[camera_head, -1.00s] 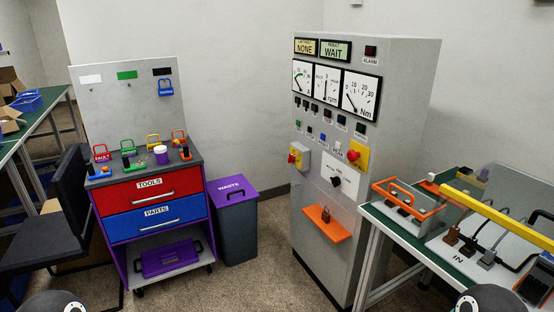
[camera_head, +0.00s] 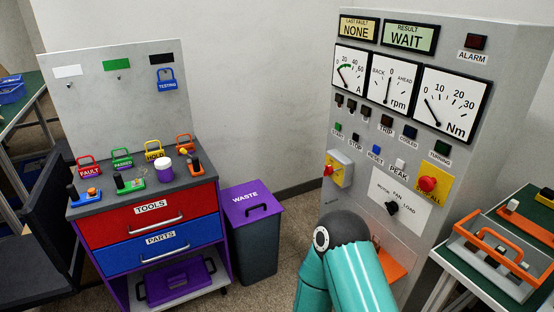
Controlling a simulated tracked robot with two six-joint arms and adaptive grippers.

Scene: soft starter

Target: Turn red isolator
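The red isolator, a red handle on a yellow plate (camera_head: 329,170), is on a small grey box (camera_head: 343,173) at the left edge of the grey control cabinet's front. Its exact handle angle is too small to tell. A teal part of my arm (camera_head: 345,275) with a dark round joint rises from the bottom, below and in front of the isolator, apart from it in the picture. Neither gripper is in view.
A red mushroom button (camera_head: 428,184) sits on a yellow plate on the cabinet. A black rotary knob (camera_head: 392,207) is below. My arm partly hides the orange shelf (camera_head: 393,266). A purple-lidded waste bin (camera_head: 252,230) and tool cart (camera_head: 150,240) stand left; a green-topped bench (camera_head: 462,268) stands right.

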